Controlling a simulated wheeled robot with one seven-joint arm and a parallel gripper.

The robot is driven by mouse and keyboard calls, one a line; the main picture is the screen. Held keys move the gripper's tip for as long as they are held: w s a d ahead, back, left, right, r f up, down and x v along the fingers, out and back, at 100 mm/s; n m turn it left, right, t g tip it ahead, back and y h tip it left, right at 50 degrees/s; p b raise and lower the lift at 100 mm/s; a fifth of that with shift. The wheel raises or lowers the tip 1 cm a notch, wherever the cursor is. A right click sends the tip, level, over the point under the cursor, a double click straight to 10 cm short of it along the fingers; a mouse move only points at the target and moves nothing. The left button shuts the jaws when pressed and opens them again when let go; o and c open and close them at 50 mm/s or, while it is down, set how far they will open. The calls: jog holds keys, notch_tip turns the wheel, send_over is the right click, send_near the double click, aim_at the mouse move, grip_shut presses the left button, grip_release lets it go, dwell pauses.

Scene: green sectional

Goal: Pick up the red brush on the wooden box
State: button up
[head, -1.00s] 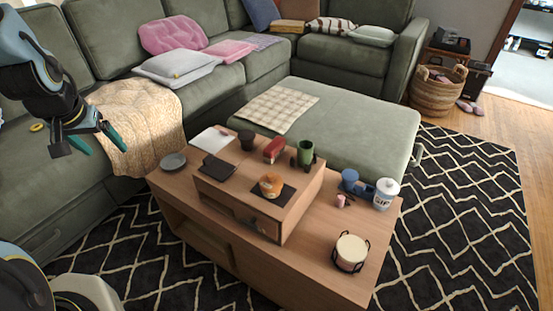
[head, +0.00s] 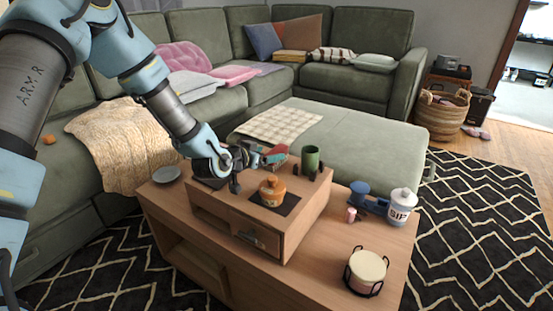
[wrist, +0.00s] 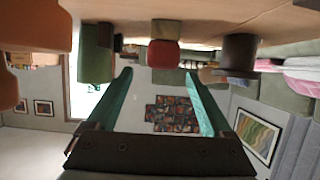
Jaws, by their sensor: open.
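The red brush (head: 280,149) lies on top of the wooden box (head: 312,208), toward its back edge and left of the green cup. My gripper (head: 268,158) is low over the box top, just in front of the brush, and partly covers it in the head view. In the upside-down wrist view the red brush (wrist: 164,54) shows end-on ahead of the fingers, between their lines. The teal fingers of my gripper (wrist: 160,78) are spread apart with nothing between them. I cannot tell whether they touch the brush.
A green cup (head: 311,157) stands right of the brush, and an orange jar (head: 272,190) sits nearer on a dark mat. A dark cup (wrist: 239,54) shows in the wrist view. A blue item (head: 360,194) and white canister (head: 402,206) stand right of the box. A grey plate (head: 166,174) is left.

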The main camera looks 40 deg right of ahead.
aim_at(273, 153)
jog(key=x, duration=0.5)
jog(key=shift+w+d+f, duration=0.1)
jog(key=shift+d+f, duration=0.1)
jog(key=shift+f, duration=0.1)
grip_shut()
dwell(0.5)
